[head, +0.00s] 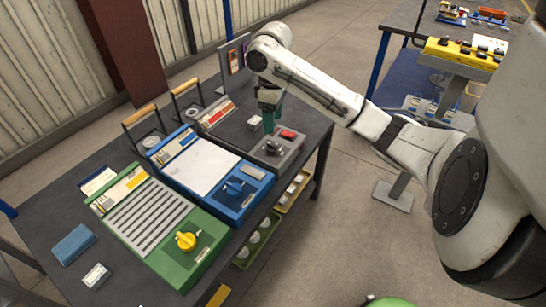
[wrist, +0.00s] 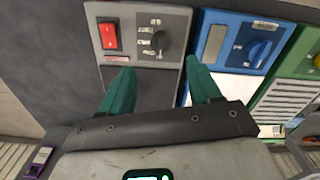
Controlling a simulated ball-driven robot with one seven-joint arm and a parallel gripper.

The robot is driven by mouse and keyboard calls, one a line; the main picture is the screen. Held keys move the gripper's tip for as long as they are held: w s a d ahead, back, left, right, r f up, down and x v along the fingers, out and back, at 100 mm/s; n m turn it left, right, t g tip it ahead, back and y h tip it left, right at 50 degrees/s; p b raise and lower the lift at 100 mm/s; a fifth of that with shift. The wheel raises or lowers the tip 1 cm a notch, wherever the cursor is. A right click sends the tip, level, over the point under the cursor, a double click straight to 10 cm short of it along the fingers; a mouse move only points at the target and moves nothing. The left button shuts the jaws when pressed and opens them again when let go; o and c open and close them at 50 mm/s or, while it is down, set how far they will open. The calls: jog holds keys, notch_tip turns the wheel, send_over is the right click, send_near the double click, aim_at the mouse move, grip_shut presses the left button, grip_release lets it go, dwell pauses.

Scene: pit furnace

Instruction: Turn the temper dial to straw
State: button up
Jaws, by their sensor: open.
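A grey control box (head: 285,155) stands at the right end of the dark bench, with a red rocker switch (wrist: 110,36) and a dark round dial (wrist: 160,41) beside small labels. The label text is too small to read, so I cannot tell which marks straw or whether this is the temper dial. My gripper (head: 268,112) is above and behind this box in the head view. In the wrist view my gripper (wrist: 158,70) has its teal fingers spread, with nothing between them. The fingertips are apart from the dial, which lies ahead of the gap.
A blue unit (head: 215,178) with a blue knob (head: 235,186) and a green unit (head: 150,220) with a yellow knob (head: 186,241) stand to the left. Wire-handled items stand behind them. A blue box (head: 73,244) lies at the bench's left.

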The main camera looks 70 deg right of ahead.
aim_at(273, 145)
notch_tip(273, 145, down, 10)
jog(key=b, duration=0.3)
jog(key=shift+f+b, duration=0.1)
jog(key=shift+b, duration=0.2)
jog(key=c, duration=1)
jog(key=shift+c, duration=0.2)
